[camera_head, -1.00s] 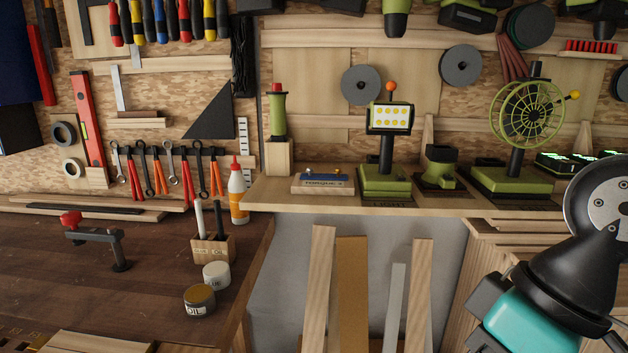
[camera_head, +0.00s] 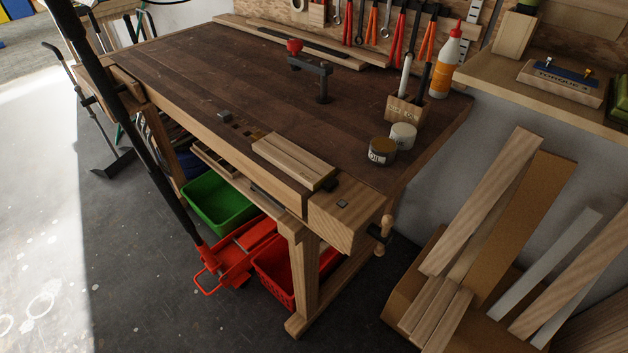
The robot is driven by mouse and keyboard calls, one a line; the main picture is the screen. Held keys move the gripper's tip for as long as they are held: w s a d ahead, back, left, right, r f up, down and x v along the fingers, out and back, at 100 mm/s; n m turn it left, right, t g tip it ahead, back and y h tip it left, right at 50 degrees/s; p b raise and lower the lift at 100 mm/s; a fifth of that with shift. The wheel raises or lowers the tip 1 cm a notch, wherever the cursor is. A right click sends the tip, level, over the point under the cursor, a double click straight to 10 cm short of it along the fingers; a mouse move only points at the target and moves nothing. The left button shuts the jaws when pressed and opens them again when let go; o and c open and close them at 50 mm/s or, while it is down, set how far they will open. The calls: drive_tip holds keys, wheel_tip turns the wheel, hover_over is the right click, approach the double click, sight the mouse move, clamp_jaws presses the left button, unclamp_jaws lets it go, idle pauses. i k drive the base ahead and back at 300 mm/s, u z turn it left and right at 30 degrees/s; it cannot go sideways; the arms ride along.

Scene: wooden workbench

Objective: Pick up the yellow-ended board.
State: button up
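No board with a clearly yellow end shows in the view. Several boards lean in a wooden box (camera_head: 400,297) at the lower right. Among them are a pale wood plank (camera_head: 484,200), a tan-brown board (camera_head: 528,225) and a narrow grey strip (camera_head: 545,265). Another pale plank (camera_head: 585,275) leans near the right edge, partly cut off by the frame. A short thick wood board (camera_head: 293,160) lies flat on the front part of the workbench. My gripper is not in view.
The workbench (camera_head: 190,60) carries a clamp (camera_head: 322,80), two small jars (camera_head: 382,150), a glue bottle (camera_head: 447,62) and a pen holder (camera_head: 407,112). A red jack (camera_head: 240,255) with a long black handle and green (camera_head: 218,205) and red bins stand below. The floor at lower left is clear.

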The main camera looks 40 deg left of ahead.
sight(300, 164)
drive_tip(key=u, duration=2)
drive_tip(key=k, duration=1.05)
drive_tip(key=z, duration=0.5)
drive_tip(key=i, duration=1.35)
drive_tip(key=u, duration=0.9)
drive_tip(key=i, duration=0.3)
drive_tip(key=u, duration=0.25)
